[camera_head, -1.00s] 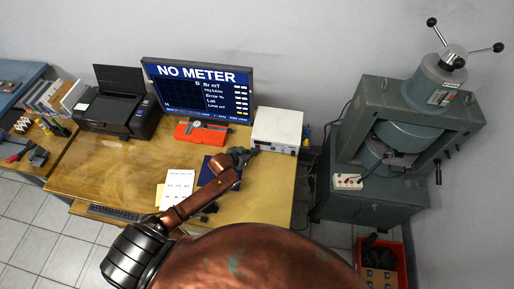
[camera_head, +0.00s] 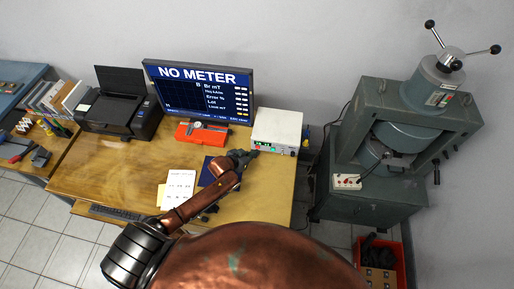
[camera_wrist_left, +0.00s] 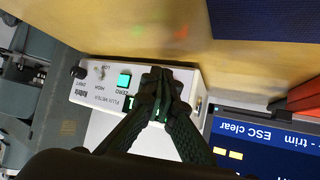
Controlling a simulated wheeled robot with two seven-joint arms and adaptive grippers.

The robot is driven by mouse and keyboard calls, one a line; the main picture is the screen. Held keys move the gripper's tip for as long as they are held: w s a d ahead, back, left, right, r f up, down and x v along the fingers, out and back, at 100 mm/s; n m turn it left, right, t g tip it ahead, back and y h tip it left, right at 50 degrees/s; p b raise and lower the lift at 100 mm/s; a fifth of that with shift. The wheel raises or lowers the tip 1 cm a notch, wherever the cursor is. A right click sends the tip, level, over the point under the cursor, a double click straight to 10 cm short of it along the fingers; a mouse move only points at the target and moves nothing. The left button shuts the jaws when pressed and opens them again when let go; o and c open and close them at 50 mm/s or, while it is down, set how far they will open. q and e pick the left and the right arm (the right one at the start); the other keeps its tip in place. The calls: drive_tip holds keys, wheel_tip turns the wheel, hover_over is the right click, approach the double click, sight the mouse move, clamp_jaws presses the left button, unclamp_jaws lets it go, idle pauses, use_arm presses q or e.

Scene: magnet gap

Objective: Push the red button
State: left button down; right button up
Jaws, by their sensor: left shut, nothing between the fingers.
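The white flux meter box (camera_head: 277,126) stands at the back right of the wooden table. In the left wrist view its front panel (camera_wrist_left: 104,88) shows upside down, with a lit green button (camera_wrist_left: 124,80) marked ZERO. I cannot make out a red button; a red glow on the table beside a green one suggests a red light on the panel part hidden behind my fingers. My left gripper (camera_head: 253,153) is shut and empty, close in front of the panel. Its fingertips also show in the left wrist view (camera_wrist_left: 164,74); contact cannot be told. My right gripper is out of view.
A monitor (camera_head: 199,71) reading NO METER stands left of the box. A red case (camera_head: 187,133) with a caliper, a dark blue mat (camera_head: 206,176), a paper sheet (camera_head: 178,184) and a printer (camera_head: 117,112) are on the table (camera_head: 100,167). A large grey press (camera_head: 352,155) stands right.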

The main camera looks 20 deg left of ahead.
use_arm(q)
drive_tip(key=shift+f, duration=0.1)
drive_tip(key=shift+s+d+p, duration=0.25)
drive_tip(key=shift+s+p, duration=0.35)
drive_tip(key=shift+s, duration=0.25)
drive_tip(key=shift+s+d+p, duration=0.2)
drive_tip(key=shift+s+p, duration=0.4)
drive_tip(key=shift+s, duration=0.2)
drive_tip(key=shift+s+d+p, duration=0.25)
drive_tip(key=shift+s+p, duration=0.35)
drive_tip(key=shift+s, duration=0.65)
